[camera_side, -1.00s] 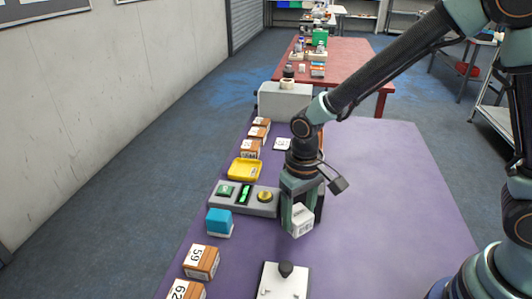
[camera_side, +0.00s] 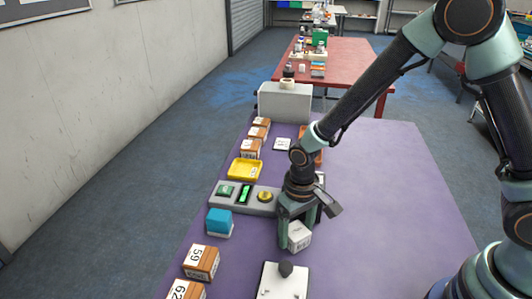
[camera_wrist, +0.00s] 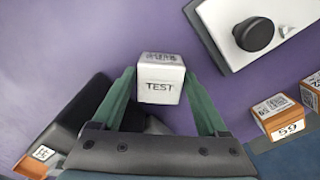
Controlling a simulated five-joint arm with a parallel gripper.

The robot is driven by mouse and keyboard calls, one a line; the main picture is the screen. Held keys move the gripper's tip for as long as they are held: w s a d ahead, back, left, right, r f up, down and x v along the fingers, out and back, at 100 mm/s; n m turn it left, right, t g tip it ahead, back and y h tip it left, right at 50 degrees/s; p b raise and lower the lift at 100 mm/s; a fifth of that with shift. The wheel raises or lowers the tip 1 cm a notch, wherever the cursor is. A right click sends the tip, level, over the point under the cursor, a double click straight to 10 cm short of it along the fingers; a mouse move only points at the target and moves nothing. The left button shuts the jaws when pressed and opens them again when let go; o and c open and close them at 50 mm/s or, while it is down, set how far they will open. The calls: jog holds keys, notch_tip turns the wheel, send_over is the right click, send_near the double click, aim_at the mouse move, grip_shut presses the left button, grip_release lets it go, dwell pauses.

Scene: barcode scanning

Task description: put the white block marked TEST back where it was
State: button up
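The white block marked TEST (camera_side: 299,236) is upright between the fingers of my gripper (camera_side: 299,226), low at the purple table. In the wrist view the block (camera_wrist: 160,85) shows its TEST face towards the camera and a printed code on top. Both green fingertips of my gripper (camera_wrist: 161,75) lie against its left and right sides, so the gripper appears shut on it. I cannot tell whether its underside touches the table.
A white plate with a black knob (camera_side: 270,285) lies in front. Wooden blocks 59 (camera_side: 201,262) and 62 (camera_side: 186,291), a blue block (camera_side: 219,222), a grey button panel (camera_side: 232,204) and a yellow tray (camera_side: 245,169) line the left. The table's right side (camera_side: 400,210) is clear.

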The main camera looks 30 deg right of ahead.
aim_at(296, 230)
jog(key=shift+o, duration=0.4)
notch_tip(296, 230, up, 12)
jog(key=s+d+r+t, duration=0.2)
jog(key=s+d+r, duration=0.1)
jog(key=d+r, duration=0.3)
jog(key=s+d+r+t, duration=0.3)
jog(key=d+r, duration=0.2)
jog(key=d, duration=0.2)
jog(key=shift+d+r+t, duration=0.2)
jog(key=shift+r+t, duration=0.1)
jog(key=shift+r, duration=0.1)
dwell(1.0)
